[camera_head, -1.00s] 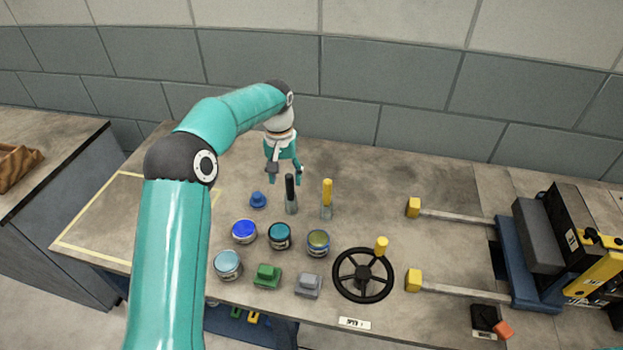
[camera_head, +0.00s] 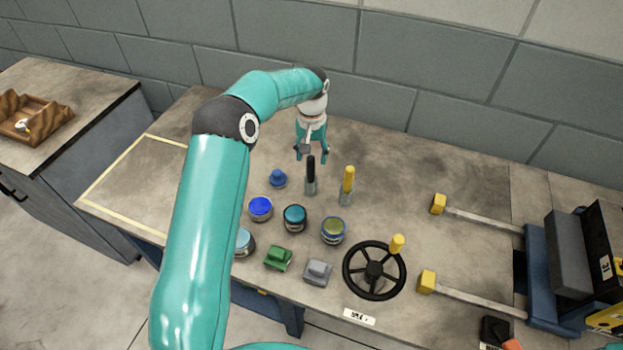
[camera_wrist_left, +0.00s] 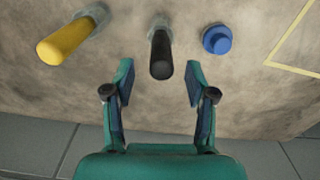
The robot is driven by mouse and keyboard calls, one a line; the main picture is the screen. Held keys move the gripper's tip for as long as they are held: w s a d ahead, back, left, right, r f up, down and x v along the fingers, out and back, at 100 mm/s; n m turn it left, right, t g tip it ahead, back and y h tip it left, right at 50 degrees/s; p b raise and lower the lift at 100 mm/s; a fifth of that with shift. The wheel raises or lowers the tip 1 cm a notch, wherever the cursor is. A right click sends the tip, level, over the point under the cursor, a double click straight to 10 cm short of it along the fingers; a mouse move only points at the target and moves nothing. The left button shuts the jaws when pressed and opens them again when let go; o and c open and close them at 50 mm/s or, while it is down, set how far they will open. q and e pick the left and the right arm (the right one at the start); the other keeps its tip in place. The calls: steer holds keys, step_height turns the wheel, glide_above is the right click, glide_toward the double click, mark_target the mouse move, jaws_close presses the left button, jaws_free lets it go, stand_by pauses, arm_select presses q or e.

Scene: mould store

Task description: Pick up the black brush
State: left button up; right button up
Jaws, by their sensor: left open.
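The black brush (camera_head: 310,172) stands upright on the table, with a black handle on top and a grey lower part. In the left wrist view the black brush (camera_wrist_left: 160,55) lies ahead of the open fingers, roughly centred between them. My left gripper (camera_head: 311,157) is open and empty, just behind the brush and close to its handle top. The left gripper (camera_wrist_left: 157,85) shows both fingers apart in the wrist view. I cannot tell whether it touches the brush. My right gripper is not in view.
A yellow-handled brush (camera_head: 347,182) stands close on the right, and a blue knobbed object (camera_head: 278,179) on the left. Several paint tins (camera_head: 295,217), a green block (camera_head: 278,258), a grey block (camera_head: 318,271) and a handwheel (camera_head: 374,270) stand nearer the front edge.

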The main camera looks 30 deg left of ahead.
mark_target(311, 168)
arm_select(q)
step_height(311, 168, down, 5)
steer(key=shift+s+f+p, duration=0.1)
steer(key=shift+s+p, duration=0.05)
steer(key=shift+p, duration=0.75)
steer(key=shift+f, duration=0.3)
steer(key=shift+c, duration=0.2)
jaws_close()
